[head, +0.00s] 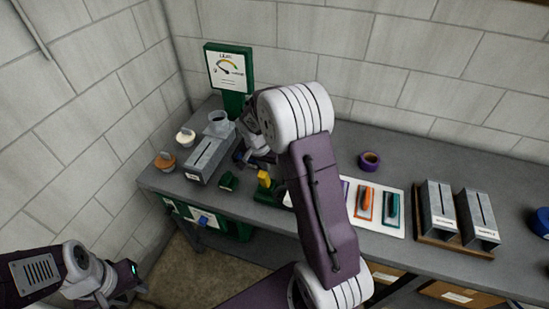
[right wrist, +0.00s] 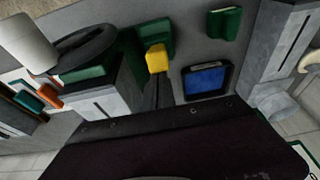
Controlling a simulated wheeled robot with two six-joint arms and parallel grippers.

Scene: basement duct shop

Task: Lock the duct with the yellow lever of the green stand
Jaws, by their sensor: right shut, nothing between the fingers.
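The yellow lever (head: 264,178) stands at the green stand (head: 278,190) near the table's front edge, partly behind my right arm. In the right wrist view the yellow lever end (right wrist: 156,58) shows against the green stand (right wrist: 153,31). A grey duct piece with a dark slot (right wrist: 100,98) and a green, black-handled top lies close beside them; I cannot tell how it is seated. My right gripper (head: 252,160) is shut and empty, just behind the lever in the head view; its fingertips are unclear. My left gripper (head: 128,280) is low at the left, off the table; its jaws are unclear.
A green gauge post (head: 228,72) stands at the back left by a slotted grey duct (head: 207,158). Orange (head: 165,162) and white (head: 185,138) knobbed lids lie left. A white mat (head: 395,230) and wooden tray (head: 430,235) are right.

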